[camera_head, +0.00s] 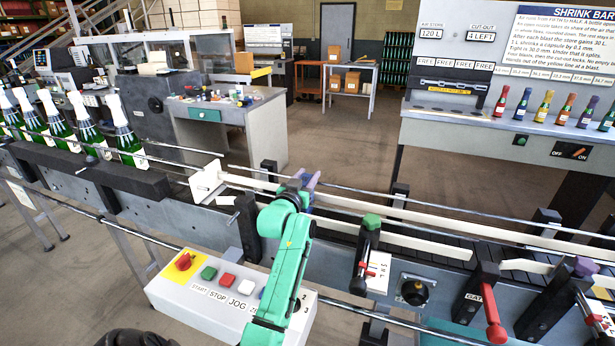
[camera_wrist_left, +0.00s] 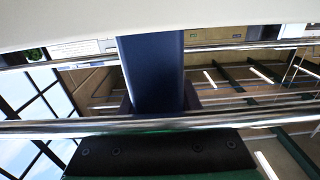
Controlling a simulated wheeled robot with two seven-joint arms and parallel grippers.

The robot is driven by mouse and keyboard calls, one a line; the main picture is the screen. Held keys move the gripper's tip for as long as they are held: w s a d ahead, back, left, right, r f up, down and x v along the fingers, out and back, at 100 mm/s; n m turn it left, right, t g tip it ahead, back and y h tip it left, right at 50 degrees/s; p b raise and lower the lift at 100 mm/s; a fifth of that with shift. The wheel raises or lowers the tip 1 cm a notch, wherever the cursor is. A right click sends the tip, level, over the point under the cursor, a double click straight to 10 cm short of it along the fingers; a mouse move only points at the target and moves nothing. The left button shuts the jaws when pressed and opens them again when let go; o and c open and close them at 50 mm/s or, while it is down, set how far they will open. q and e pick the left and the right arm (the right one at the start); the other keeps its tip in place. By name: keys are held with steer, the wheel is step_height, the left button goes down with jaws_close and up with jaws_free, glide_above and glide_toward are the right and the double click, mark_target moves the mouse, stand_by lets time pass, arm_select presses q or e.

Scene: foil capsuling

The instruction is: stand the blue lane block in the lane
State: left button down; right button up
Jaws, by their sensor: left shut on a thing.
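My left gripper (camera_head: 303,184) reaches up from the bottom of the head view on a green arm, at the near side of the conveyor lane. It is shut on the blue lane block (camera_head: 313,181), of which only a small violet-blue part shows beside the gripper. In the left wrist view the block (camera_wrist_left: 152,72) is a dark navy upright piece in front of the black palm, between metal rails. The lane (camera_head: 400,232) runs between pale guide strips. I cannot tell whether the block's foot touches the lane floor. My right gripper is not in view.
Several green bottles with white tops (camera_head: 123,128) stand in a row at the left on the conveyor. A white plate (camera_head: 206,182) stands left of the gripper. A green-topped clamp (camera_head: 371,222) is right of it. A button box (camera_head: 225,292) sits in front, below.

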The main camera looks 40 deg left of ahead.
arm_select(q)
steer(key=shift+f, duration=0.1)
steer(key=shift+c, duration=1.6)
jaws_free()
steer(key=shift+s, duration=0.1)
steer(key=shift+s+d+f, duration=0.1)
steer(key=shift+s, duration=0.1)
steer(key=b+v, duration=0.3)
steer(key=v, duration=1.1)
